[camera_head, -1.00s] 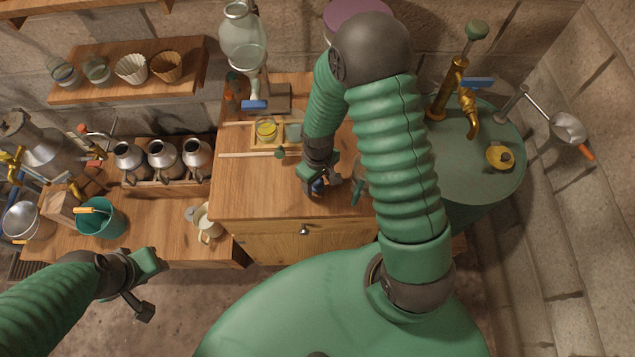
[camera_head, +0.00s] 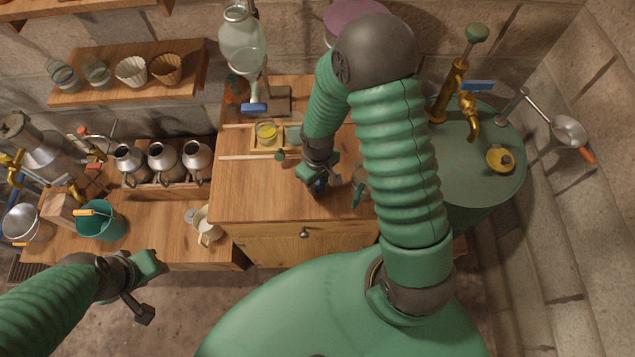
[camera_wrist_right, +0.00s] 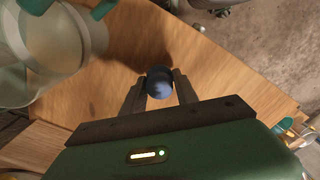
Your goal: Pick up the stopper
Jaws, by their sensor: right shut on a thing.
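The stopper (camera_wrist_right: 160,82) is a small, dark blue, rounded piece. In the right wrist view it sits between the two fingers of my right gripper (camera_wrist_right: 160,92), which are shut on it from both sides. Whether the stopper touches the wood is unclear. My left gripper (camera_head: 150,288) is open and empty, in front of the lower bench at the left.
A clear glass vessel (camera_wrist_right: 60,55) stands close beside my right gripper. A framed tray with a yellow-filled glass (camera_head: 266,132) lies behind it on the cabinet top (camera_head: 245,190). A green drum (camera_head: 480,170) stands at right. Metal jugs (camera_head: 163,160) stand left.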

